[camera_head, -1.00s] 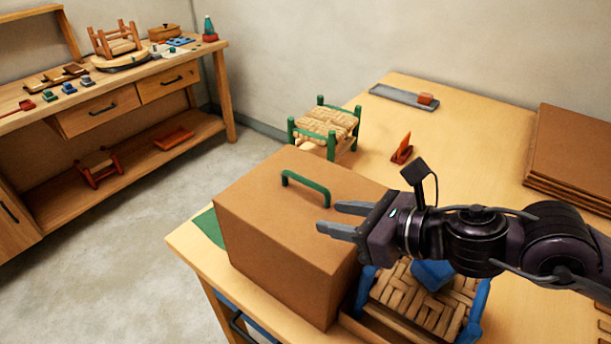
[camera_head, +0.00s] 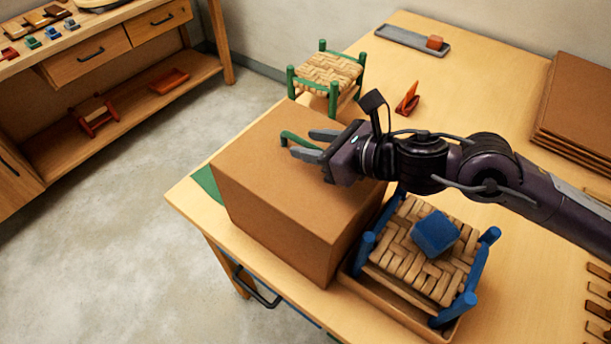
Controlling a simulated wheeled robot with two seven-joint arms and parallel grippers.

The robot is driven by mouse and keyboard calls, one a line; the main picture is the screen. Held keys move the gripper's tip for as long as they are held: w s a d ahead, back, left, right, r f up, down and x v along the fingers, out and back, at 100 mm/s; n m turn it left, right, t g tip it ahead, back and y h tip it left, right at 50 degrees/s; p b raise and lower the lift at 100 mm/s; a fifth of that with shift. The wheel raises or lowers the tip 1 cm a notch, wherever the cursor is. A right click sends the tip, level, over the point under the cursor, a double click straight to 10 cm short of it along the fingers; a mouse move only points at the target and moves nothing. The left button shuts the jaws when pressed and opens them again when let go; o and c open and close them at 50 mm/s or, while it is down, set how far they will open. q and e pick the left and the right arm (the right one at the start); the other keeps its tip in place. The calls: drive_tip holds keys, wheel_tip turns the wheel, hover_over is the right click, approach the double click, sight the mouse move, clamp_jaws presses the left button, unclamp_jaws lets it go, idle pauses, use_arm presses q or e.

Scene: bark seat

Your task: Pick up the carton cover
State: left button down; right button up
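The carton cover (camera_head: 280,190) is a brown box with a green handle (camera_head: 290,139) on its top. It stands near the table's front left edge, partly over a green mat (camera_head: 207,185). My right gripper (camera_head: 309,144) is open, over the top of the cover at the handle. Its two grey fingers are spread and point left, and they hide part of the handle. I cannot tell whether the handle lies between them or just beyond them. My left gripper is not in view.
A blue-framed woven stool (camera_head: 415,250) with a blue block (camera_head: 436,234) on it stands in a tray right of the cover. A green-framed stool (camera_head: 329,72) stands behind. An orange clip (camera_head: 407,101), a grey tray (camera_head: 413,39) and stacked brown boards (camera_head: 580,110) lie farther back.

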drive_tip(key=shift+x, duration=1.05)
clamp_jaws()
drive_tip(key=shift+r, duration=0.1)
